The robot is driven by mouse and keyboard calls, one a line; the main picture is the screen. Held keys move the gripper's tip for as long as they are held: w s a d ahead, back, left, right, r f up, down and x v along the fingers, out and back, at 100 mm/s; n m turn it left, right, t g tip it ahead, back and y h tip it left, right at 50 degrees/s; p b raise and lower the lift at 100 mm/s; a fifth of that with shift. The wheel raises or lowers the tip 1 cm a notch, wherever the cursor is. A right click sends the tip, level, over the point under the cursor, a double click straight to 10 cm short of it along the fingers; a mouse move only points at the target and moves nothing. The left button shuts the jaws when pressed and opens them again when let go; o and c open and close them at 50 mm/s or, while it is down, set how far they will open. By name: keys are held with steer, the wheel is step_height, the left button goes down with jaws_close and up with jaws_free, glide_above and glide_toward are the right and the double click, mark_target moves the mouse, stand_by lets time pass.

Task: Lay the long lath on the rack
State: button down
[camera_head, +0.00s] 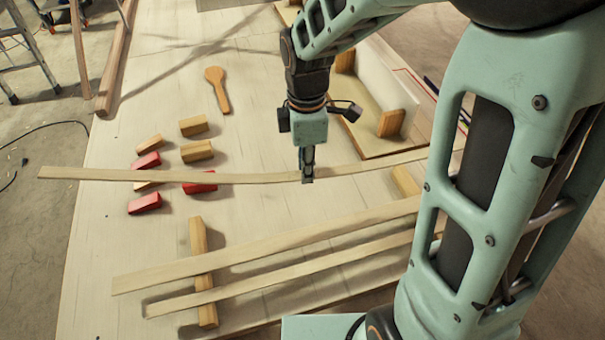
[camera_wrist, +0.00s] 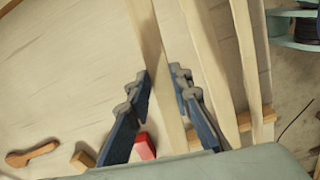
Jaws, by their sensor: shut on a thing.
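My gripper (camera_head: 307,178) is shut on a long, pale, thin lath (camera_head: 240,179) near its middle. The lath runs across the table from the far left to the right, slightly bowed, and passes over the small blocks. Its right end goes behind my arm in the head view. In the wrist view the lath (camera_wrist: 172,100) runs between my two fingers (camera_wrist: 162,75). Two other laths (camera_head: 255,245) (camera_head: 300,273) lie side by side across two wooden crossbars (camera_head: 198,232) (camera_head: 405,181). I cannot tell whether these crossbars or the walled board (camera_head: 368,147) behind is the rack.
Red blocks (camera_head: 145,203) and wooden blocks (camera_head: 197,150) lie under and behind the lath's left part. A wooden paddle (camera_head: 217,88) lies farther back. The walled board carries a white panel (camera_head: 383,82) and upright wooden blocks (camera_head: 391,123).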

step_height(320, 180, down, 8)
steer(key=s+n+b, duration=0.1)
steer(key=b, duration=0.4)
steer(key=shift+s+a+f+n+b, duration=0.15)
steer(key=shift+s+a+n+b, duration=0.15)
steer(key=shift+a+b, duration=0.1)
stand_by(1.1)
steer(key=shift+f, duration=0.15)
steer(key=shift+f+b, duration=1.85)
steer(key=shift+f, duration=0.55)
steer(key=shift+f+b, duration=0.4)
steer(key=shift+f, duration=0.2)
steer(key=c, duration=1.7)
jaws_free()
steer(key=shift+o, duration=0.4)
steer(key=shift+o, duration=0.6)
